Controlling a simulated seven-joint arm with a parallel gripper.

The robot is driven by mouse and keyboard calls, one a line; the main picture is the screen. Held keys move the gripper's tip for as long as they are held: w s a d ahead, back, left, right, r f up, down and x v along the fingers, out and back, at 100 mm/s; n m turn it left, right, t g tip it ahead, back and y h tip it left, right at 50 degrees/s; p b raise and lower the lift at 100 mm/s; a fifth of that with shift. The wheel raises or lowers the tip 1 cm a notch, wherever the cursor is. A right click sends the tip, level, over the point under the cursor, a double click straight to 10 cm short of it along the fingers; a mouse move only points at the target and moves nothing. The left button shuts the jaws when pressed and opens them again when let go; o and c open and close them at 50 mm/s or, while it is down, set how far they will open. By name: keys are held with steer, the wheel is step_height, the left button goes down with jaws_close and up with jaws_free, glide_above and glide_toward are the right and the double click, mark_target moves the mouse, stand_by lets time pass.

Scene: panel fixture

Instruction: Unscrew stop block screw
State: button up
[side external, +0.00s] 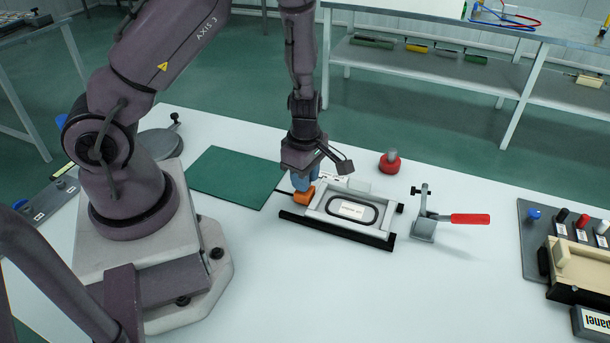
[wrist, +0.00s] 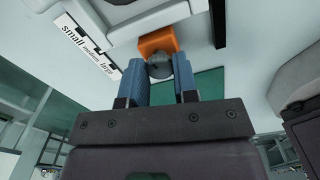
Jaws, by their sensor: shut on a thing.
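The orange stop block (side external: 303,198) sits at the left end of the panel fixture (side external: 318,214). It also shows in the wrist view (wrist: 157,41). My gripper (side external: 306,178) is directly above the block, its blue fingers pointing down. In the wrist view my gripper (wrist: 161,67) is shut on the grey, round stop block screw (wrist: 159,68), which sits against the block. The screw is hidden behind the fingers in the side view, and its threads cannot be seen. A light panel with a dark oval ring (side external: 372,216) lies in the fixture.
A toggle clamp with a red handle (side external: 470,219) stands right of the fixture. A red round piece with a grey knob (side external: 390,164) is behind it. A green mat (side external: 235,177) lies to the left. A beige-topped box and switch panel (side external: 538,232) are at far right.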

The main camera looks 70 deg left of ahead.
stand_by(0.4)
steer(key=o, duration=0.9)
steer(key=shift+r, duration=0.1)
step_height(320, 180, up, 13)
steer(key=shift+f, duration=0.1)
